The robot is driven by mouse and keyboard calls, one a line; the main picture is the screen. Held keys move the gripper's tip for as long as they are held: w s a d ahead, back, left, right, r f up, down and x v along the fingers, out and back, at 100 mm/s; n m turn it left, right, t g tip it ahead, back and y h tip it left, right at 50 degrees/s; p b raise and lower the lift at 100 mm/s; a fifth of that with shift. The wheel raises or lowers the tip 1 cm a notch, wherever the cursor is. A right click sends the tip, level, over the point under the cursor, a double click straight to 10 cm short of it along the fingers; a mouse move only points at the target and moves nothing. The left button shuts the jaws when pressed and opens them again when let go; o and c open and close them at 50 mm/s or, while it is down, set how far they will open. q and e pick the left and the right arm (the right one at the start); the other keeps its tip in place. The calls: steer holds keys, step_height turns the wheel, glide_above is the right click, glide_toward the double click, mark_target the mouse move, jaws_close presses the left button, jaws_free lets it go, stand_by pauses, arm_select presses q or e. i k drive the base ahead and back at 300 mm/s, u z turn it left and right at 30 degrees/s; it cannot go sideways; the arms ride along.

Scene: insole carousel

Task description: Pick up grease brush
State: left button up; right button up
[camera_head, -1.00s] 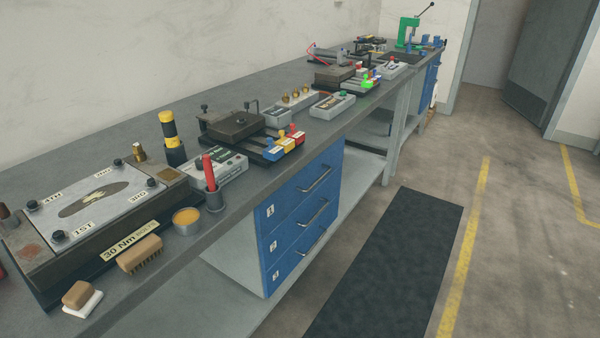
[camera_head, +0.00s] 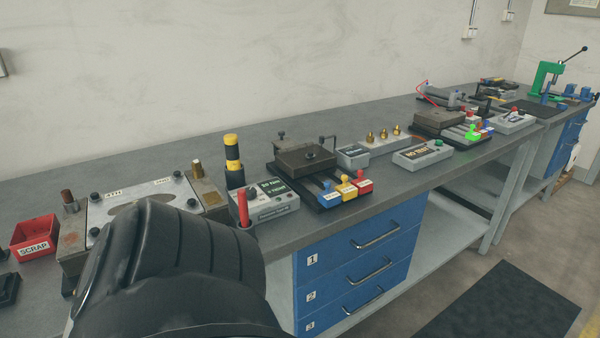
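A red handle (camera_head: 243,209) stands upright at the front edge of the bench, beside a grey box with a dark label (camera_head: 272,205). That arm part rises from the bottom of the view and covers the front left of the bench. The tin of orange grease and the brown bristle brush are hidden now. Neither gripper shows.
A metal plate fixture (camera_head: 152,190) stands left, with a red SCRAP bin (camera_head: 34,236) beside it. A black and yellow cylinder (camera_head: 233,160) stands behind the red handle. A dark fixture with coloured tabs (camera_head: 307,157) is to its right. Blue drawers (camera_head: 360,262) are below.

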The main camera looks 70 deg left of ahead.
mark_target(244, 212)
steer(key=i, duration=0.4)
steer(key=u, duration=1.25)
